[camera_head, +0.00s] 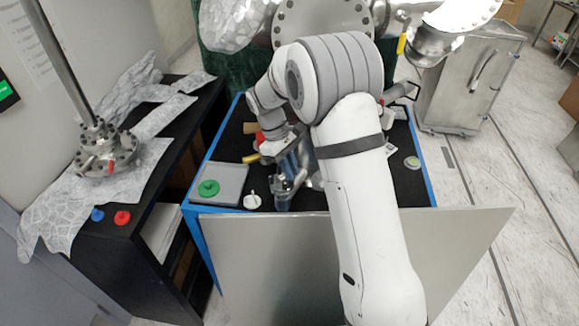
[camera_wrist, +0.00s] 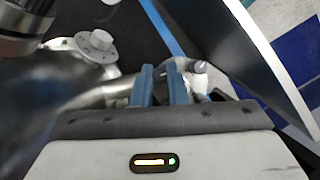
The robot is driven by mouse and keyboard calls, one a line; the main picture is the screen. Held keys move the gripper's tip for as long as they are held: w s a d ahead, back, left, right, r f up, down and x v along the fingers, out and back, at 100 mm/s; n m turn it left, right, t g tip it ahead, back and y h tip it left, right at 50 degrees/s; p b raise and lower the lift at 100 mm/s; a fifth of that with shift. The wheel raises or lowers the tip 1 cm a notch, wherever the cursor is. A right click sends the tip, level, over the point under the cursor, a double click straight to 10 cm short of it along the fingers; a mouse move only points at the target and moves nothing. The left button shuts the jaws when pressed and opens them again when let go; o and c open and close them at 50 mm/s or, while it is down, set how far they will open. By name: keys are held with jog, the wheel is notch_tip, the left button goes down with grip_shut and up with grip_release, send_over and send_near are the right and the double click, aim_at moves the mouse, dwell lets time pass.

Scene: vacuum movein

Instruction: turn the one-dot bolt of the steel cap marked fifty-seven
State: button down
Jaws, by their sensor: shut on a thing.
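My gripper (camera_wrist: 160,72) has blue fingers, close together over a shiny steel fitting (camera_wrist: 65,95) in the wrist view. The fingers are shut on a small steel part whose shape is mostly hidden; a rounded steel end (camera_wrist: 193,72) shows just right of them. In the head view my gripper (camera_head: 293,178) points down at the front middle of the black-topped table, and my arm covers much of it. I cannot read a fifty-seven or make out any dots, so I cannot tell which bolt or cap this is.
A white flanged piece (camera_head: 252,201) and a green disc (camera_head: 208,188) on a grey tray (camera_head: 232,186) stand to the left. A grey panel (camera_head: 260,260) fronts the blue-edged table. A flanged steel post (camera_head: 106,150) stands on the left bench. Large steel vessels (camera_head: 320,18) stand behind.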

jog(key=shift+w+r+m, duration=0.1)
jog(key=shift+m, duration=0.2)
jog(key=c, duration=1.4)
grip_release()
jog(key=shift+c, duration=0.2)
